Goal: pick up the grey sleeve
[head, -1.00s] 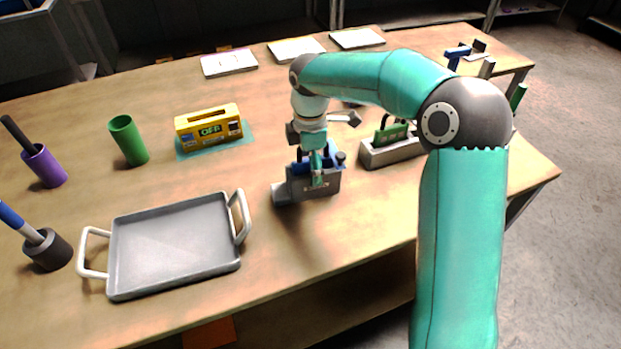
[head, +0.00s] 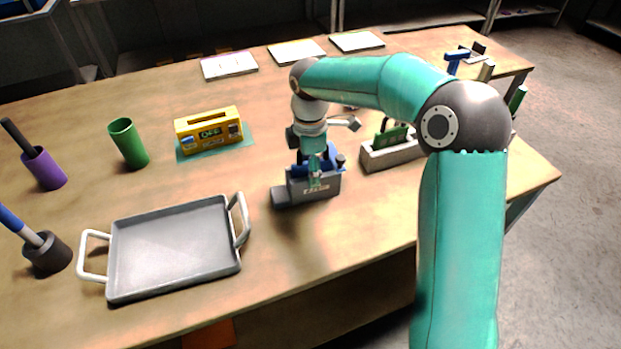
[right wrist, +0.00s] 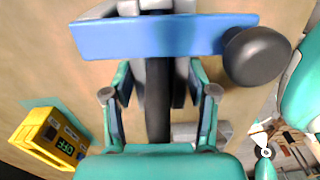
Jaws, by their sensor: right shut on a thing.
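A dark grey sleeve (head: 48,254) stands at the table's front left with a blue-handled tool (head: 22,226) leaning in it. My right gripper (head: 316,180) is far to its right, at a grey and blue device (head: 328,187) near the middle. In the right wrist view its fingers (right wrist: 159,85) stand either side of a dark upright part (right wrist: 158,110), below a blue bar (right wrist: 160,37) with a black knob (right wrist: 257,56). It is shut on part of this device; the fingertips are partly hidden. My left gripper is out of view.
A grey tray (head: 175,250) with white handles lies between the sleeve and the device. A purple sleeve (head: 44,168), a green cup (head: 128,143) and a yellow box reading OFF (head: 209,127) stand behind. A grey holder (head: 390,152) is close to my right arm.

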